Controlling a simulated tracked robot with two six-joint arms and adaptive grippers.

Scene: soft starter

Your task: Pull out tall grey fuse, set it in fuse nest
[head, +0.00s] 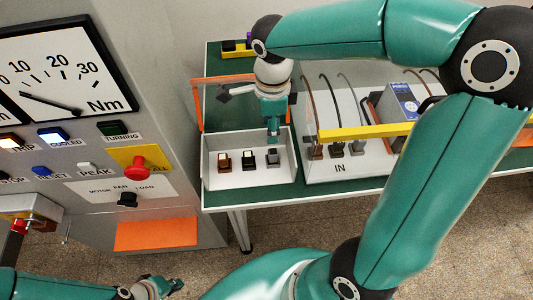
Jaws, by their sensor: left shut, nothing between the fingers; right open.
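A white open-topped box (213,183) stands on the green bench, with three small blocks in a row inside. The left block (223,161) is brownish, the middle one (249,161) black with a pale top, and the right one (273,158) dark grey. I cannot tell for sure which is the tall grey fuse, nor pick out the fuse nest. My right gripper (273,138) is open, pointing down just above the right block; contact cannot be told. My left gripper (172,287) is shut and empty, low at the bottom left, away from the box.
A white starter housing (322,110) marked IN, with cables and a yellow bar (365,131), stands right of the box. An orange frame (198,100) rises behind the box. A grey control panel (185,205) with buttons and a torque dial (65,75) fills the left.

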